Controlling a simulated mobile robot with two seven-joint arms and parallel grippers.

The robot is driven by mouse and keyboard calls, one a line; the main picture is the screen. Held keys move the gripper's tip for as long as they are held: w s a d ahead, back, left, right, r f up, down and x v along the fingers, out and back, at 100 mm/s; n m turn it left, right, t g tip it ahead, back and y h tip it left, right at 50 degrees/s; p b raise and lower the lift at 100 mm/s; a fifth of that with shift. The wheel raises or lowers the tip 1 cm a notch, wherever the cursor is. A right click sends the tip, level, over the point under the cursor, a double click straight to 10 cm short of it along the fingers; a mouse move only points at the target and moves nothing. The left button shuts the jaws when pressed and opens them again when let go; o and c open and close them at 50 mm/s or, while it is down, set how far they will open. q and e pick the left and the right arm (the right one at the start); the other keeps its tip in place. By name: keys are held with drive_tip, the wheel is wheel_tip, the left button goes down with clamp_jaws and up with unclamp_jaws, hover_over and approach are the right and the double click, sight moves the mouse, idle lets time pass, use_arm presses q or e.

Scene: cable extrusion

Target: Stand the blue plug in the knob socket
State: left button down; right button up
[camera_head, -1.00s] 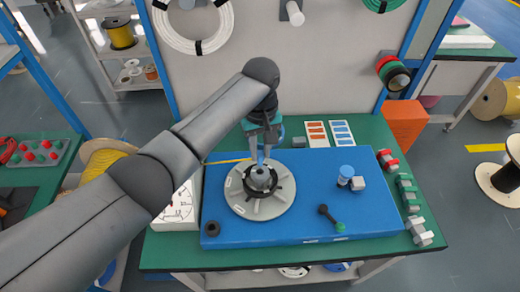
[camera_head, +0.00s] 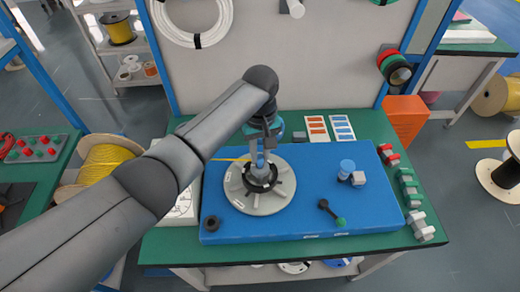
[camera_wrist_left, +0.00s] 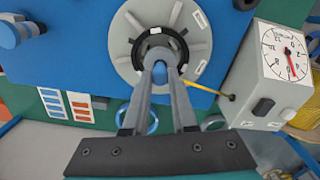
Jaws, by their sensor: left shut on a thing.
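My left gripper (camera_head: 260,166) is over the middle of a round grey disc (camera_head: 246,203) with a black ring (camera_head: 261,188) at its centre. Its fingers (camera_wrist_left: 159,74) are shut on the blue plug (camera_wrist_left: 158,72), of which only a small blue part shows between the tips. The plug's lower end and the socket inside the ring are hidden by the fingers, so I cannot tell whether they touch. The disc (camera_wrist_left: 128,30) also shows in the left wrist view, with the fingertips at the ring's near side. My right gripper is not in view.
The disc lies on a blue board (camera_head: 300,220) on a green table. A white dial box (camera_wrist_left: 270,70) stands close beside the disc.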

use_arm(q)
drive_tip(key=shift+f, duration=0.35)
drive_tip(key=shift+f, duration=0.35)
idle(0.6)
drive_tip(key=c, duration=0.6)
unclamp_jaws()
drive_tip(key=shift+c, duration=0.2)
wheel_tip(320, 180, up, 8)
drive_tip(key=p, duration=0.9)
drive_tip(key=shift+r, duration=0.1)
drive_tip(key=shift+s, duration=0.1)
